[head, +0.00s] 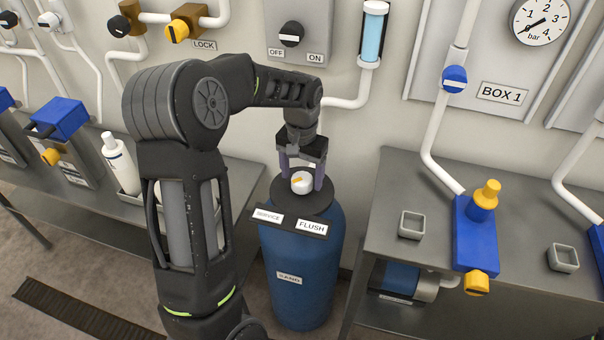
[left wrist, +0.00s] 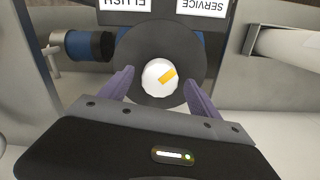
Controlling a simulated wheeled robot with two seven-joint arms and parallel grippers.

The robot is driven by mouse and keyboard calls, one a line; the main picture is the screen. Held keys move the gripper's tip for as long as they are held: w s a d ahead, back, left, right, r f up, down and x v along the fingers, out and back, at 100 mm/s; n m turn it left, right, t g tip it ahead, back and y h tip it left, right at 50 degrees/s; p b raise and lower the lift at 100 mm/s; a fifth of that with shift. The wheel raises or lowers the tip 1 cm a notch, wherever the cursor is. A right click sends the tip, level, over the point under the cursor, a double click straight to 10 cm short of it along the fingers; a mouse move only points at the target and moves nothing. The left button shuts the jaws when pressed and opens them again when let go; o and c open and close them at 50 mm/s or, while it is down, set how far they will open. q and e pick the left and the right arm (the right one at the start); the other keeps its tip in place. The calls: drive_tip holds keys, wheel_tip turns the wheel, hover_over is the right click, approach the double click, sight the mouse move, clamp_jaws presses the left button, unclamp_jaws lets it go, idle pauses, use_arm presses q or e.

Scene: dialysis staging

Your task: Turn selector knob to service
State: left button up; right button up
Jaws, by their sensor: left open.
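The selector knob (head: 302,182) is white with a yellow pointer mark and sits on the dark round top of a blue tank (head: 300,260) labelled SAND. A SERVICE label (head: 268,217) and a FLUSH label (head: 311,226) are on a dark plate at the tank's front. In the left wrist view the knob (left wrist: 160,78) has its yellow mark slanting to the upper right, on the SERVICE label's side. My left gripper (head: 303,186) points down over the knob, open. Its purple fingers stand either side of the knob, with visible gaps. My right gripper is not in view.
A steel bench (head: 385,235) with blue and yellow fittings and small square trays stands to the right. Another bench with a white bottle (head: 118,160) stands to the left. Pipes and an OFF/ON switch (head: 291,33) are on the wall behind.

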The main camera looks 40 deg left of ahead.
sight(302, 178)
use_arm(q)
wheel_tip(302, 178, up, 8)
drive_tip(key=shift+f+b, duration=0.1)
drive_tip(key=shift+b, duration=0.2)
drive_tip(key=shift+f, duration=0.1)
idle(0.5)
